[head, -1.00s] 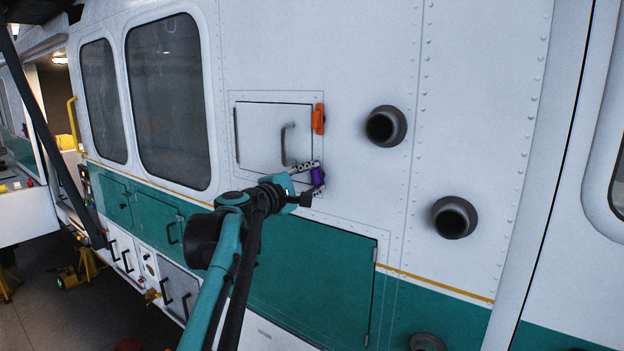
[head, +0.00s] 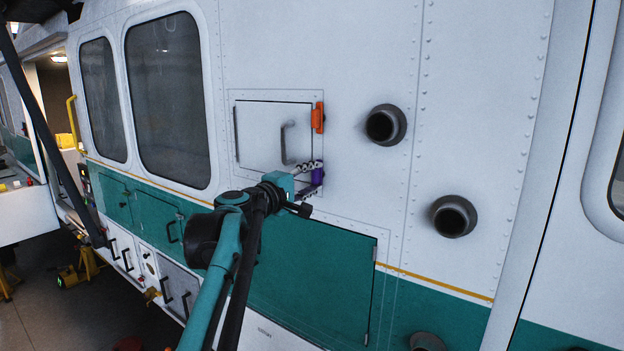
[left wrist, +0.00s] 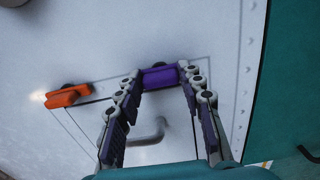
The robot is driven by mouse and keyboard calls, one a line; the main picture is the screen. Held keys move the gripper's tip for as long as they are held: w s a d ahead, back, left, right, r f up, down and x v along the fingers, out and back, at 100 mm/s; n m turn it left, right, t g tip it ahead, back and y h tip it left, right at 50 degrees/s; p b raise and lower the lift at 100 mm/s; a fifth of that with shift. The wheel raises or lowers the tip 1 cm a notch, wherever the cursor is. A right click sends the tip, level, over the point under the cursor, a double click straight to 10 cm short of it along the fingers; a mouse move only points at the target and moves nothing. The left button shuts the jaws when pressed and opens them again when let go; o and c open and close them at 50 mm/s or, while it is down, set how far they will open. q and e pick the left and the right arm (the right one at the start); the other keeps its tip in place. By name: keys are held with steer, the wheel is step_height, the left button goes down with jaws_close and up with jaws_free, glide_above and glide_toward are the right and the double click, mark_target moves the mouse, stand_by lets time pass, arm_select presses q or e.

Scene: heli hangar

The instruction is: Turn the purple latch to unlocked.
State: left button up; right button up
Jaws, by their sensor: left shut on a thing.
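The purple latch (head: 317,176) is on the white helicopter side, at the lower right corner of a small square hatch (head: 262,140). My left gripper (head: 309,180) is shut on it, with fingers above and below. In the left wrist view the purple latch (left wrist: 160,77) sits between the fingertips (left wrist: 161,82), its ends partly hidden by them. In the head view the latch stands roughly upright. My right gripper is not in view.
An orange latch (head: 318,118) sits above, at the hatch's upper right; it also shows in the left wrist view (left wrist: 68,96). The hatch has a grey handle (head: 288,143). Two dark round ports (head: 386,125) (head: 454,217) stick out to the right.

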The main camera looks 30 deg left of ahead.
arm_select(q)
steer(key=o, duration=1.2)
steer(key=shift+c, duration=0.2)
steer(key=s, duration=1.2)
steer(key=shift+a, duration=0.45)
